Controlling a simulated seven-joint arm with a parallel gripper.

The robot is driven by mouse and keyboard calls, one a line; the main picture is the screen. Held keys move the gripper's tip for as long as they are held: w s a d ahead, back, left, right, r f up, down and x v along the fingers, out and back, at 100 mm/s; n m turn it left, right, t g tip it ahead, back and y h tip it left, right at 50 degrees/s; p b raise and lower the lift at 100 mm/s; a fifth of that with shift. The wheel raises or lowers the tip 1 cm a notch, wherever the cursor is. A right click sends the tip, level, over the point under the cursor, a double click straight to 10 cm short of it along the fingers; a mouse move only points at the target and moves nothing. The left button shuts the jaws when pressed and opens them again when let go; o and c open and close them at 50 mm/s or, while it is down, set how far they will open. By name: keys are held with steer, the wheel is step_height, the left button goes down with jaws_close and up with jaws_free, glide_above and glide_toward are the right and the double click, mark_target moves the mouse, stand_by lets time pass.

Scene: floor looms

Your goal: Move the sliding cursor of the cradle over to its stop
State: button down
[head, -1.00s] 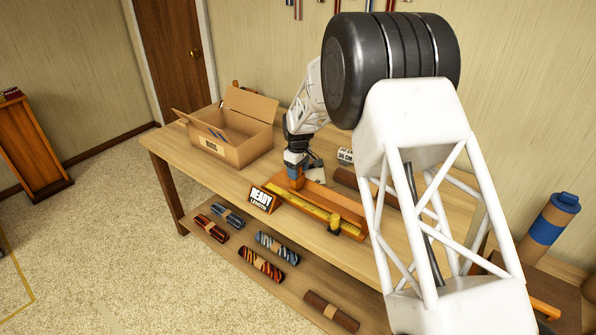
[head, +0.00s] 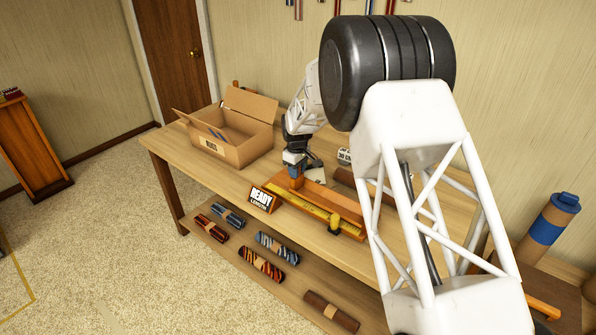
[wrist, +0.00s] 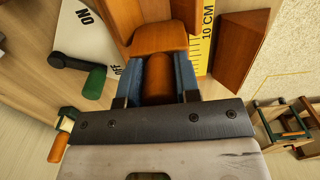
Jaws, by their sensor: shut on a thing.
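The cradle (head: 318,212) is a long orange wooden tray with a yellow ruler strip, lying on the bench. The sliding cursor (wrist: 160,38) shows in the wrist view as an orange wooden block with a rounded upright knob (wrist: 158,84). My gripper (wrist: 158,72) has its two blue fingers shut on this knob, one on each side. In the head view my gripper (head: 296,171) is at the far left part of the cradle, and the cursor is largely hidden there. The ruler (wrist: 203,35) marked "10 CM" runs beside the cursor. I cannot clearly make out the stop.
A small "READY" sign (head: 261,199) stands at the cradle's near left. An open cardboard box (head: 236,149) is at the back left. A lever with a green grip (wrist: 94,82) sits by a white plate (wrist: 95,35). Rolled rugs (head: 262,264) lie on the lower shelf.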

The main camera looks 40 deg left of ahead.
steer(key=a, duration=1)
steer(key=shift+a, duration=0.2)
steer(key=c, duration=0.8)
jaws_free()
steer(key=shift+r, duration=3.95)
